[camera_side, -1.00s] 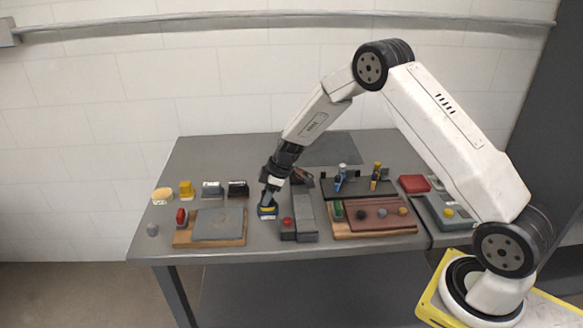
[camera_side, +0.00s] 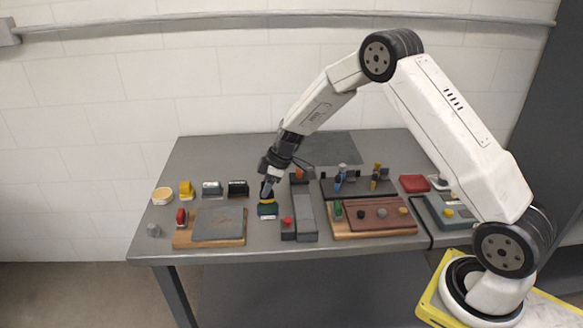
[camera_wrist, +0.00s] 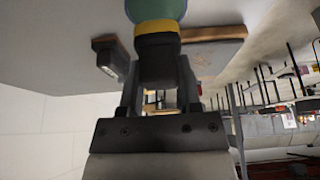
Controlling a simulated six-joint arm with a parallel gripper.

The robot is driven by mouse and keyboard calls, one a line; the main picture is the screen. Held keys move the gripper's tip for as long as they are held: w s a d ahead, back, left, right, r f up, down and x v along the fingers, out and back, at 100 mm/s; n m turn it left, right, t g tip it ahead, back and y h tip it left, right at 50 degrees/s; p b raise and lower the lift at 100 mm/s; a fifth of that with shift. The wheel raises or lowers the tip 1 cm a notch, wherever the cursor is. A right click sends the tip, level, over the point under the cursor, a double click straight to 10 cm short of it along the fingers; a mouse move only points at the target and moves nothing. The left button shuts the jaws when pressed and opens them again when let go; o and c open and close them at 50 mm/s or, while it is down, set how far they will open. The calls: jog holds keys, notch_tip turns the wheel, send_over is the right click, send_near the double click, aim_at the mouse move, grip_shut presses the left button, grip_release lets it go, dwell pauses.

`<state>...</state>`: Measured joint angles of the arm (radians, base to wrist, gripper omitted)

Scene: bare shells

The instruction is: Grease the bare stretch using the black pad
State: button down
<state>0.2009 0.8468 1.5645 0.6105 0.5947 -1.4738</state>
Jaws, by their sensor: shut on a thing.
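A black block (camera_side: 238,188), which may be the black pad, stands on the table to the left, apart from my gripper. I cannot tell which surface is the bare stretch; a grey slab (camera_side: 218,224) lies on a wooden board at the left.
A grey rail with a red knob (camera_side: 306,217) stands close right of my gripper. Further right are a red-brown board (camera_side: 378,218) and a dark rack (camera_side: 357,189).

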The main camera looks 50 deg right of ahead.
jog(key=shift+r, duration=2.05)
jog(key=s+a+r+m+h, duration=0.1)
jog(key=s+a+m, duration=0.1)
jog(key=s+m, duration=0.2)
jog(key=s+a+m+t+h, duration=0.1)
jog(key=s+m, duration=0.4)
jog(key=s, duration=0.6)
jog(key=shift+a+r+h, duration=0.35)
jog(key=shift+a+h, duration=0.25)
jog(key=shift+a, duration=0.55)
jog(key=shift+s, duration=0.1)
jog(key=w+d, duration=0.3)
jog(key=d, duration=0.4)
jog(key=w+d, duration=0.4)
jog(key=d, duration=0.3)
jog(key=shift+d, duration=0.15)
